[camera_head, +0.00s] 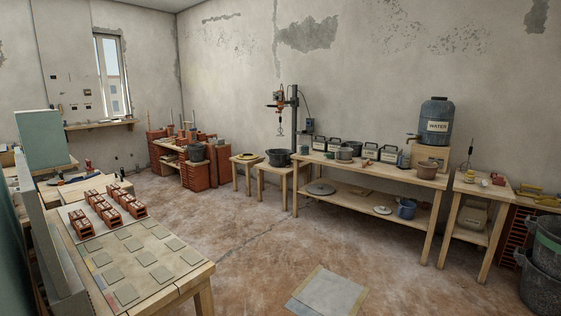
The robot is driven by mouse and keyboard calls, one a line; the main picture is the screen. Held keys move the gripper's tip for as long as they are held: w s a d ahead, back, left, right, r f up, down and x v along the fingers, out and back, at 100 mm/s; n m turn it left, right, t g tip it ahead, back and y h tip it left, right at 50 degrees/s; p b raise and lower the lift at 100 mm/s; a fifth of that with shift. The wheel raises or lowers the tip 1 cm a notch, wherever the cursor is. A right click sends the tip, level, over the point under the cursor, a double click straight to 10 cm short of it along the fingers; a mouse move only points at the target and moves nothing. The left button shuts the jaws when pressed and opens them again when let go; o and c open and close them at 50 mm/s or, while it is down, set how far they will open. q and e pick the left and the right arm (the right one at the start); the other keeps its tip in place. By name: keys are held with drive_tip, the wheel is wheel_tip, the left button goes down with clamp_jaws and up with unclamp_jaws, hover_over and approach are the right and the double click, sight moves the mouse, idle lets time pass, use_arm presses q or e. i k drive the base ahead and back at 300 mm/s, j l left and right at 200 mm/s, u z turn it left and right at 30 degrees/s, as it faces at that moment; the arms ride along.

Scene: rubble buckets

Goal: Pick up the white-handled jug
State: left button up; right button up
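No jug with a clearly white handle can be made out at this distance. A blue jug-like vessel (406,209) stands on the lower shelf of the long wooden table at the right; its handle is too small to tell. A grey pot (343,154) and several dark boxes with handles and pale labels (370,149) stand on the tabletop above. Neither of my grippers is in view.
A blue water barrel (437,121) stands at the long table's (390,176) right end. A work table (188,278) with red bricks (103,209) is at the near left. Dark buckets (542,275) stand at the right edge. A sheet (327,295) lies on the otherwise open floor (270,240).

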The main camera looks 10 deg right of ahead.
sight(304, 148)
drive_tip(key=i+l+z, duration=0.3)
drive_tip(key=i, duration=0.7)
drive_tip(key=i+z, duration=0.35)
drive_tip(key=i, duration=3.25)
